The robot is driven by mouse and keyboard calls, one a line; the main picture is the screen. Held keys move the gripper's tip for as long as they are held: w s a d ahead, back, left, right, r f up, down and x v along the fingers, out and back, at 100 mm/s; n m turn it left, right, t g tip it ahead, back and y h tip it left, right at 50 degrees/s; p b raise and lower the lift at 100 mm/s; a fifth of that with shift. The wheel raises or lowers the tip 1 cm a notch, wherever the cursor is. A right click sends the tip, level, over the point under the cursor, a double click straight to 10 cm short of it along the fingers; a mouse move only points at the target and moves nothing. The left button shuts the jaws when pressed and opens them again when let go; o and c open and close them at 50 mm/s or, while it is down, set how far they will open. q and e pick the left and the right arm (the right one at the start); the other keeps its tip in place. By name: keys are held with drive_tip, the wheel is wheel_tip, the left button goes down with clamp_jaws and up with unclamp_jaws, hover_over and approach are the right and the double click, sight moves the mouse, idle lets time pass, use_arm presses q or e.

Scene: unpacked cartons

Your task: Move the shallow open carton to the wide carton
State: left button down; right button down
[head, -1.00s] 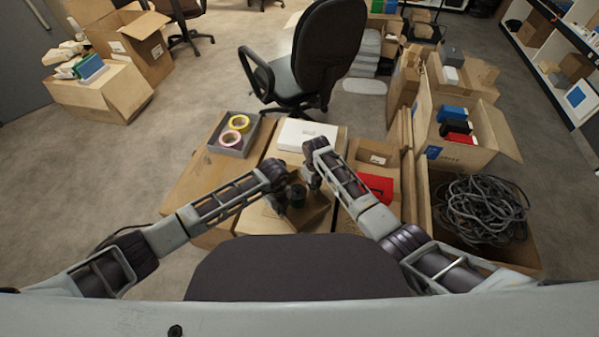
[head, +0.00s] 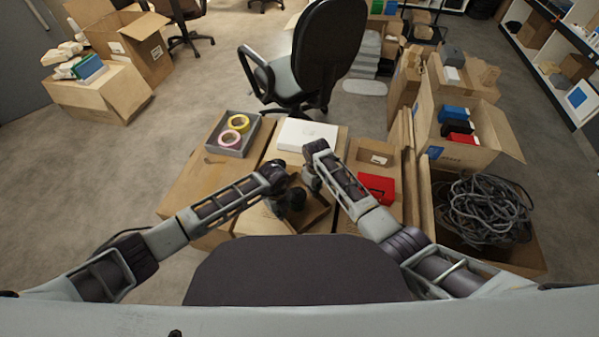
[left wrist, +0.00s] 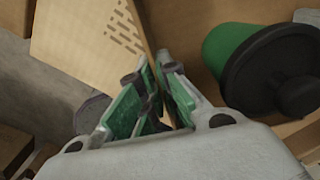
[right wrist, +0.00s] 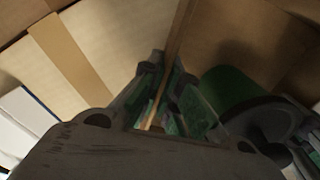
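The shallow open carton (head: 319,216) is a small brown box on the middle carton top, close in front of me. A green container with a black lid (left wrist: 243,57) stands inside it; it also shows in the right wrist view (right wrist: 228,88). My left gripper (left wrist: 157,68) is shut on one carton wall, with a finger on each side. My right gripper (right wrist: 166,68) is shut on another wall in the same way. In the head view my arms hide part of the carton. A wide closed carton (head: 196,186) stands to the left; I cannot tell surely if it is the task's wide carton.
A grey tray with two tape rolls (head: 231,151) sits on the left carton. A white box (head: 307,134) lies behind the shallow carton. A red item (head: 377,187) lies to the right. A carton of cables (head: 485,211) and an office chair (head: 327,55) stand nearby.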

use_arm(q)
drive_tip(key=shift+f, duration=0.1)
use_arm(e)
drive_tip(key=shift+f, duration=0.15)
use_arm(q)
drive_tip(key=c, duration=1.6)
unclamp_jaws()
drive_tip(key=shift+c, duration=0.2)
use_arm(e)
drive_tip(key=c, duration=1.6)
unclamp_jaws()
drive_tip(key=shift+c, duration=0.2)
use_arm(q)
wheel_tip(320, 180, up, 12)
use_arm(e)
wheel_tip(320, 180, up, 12)
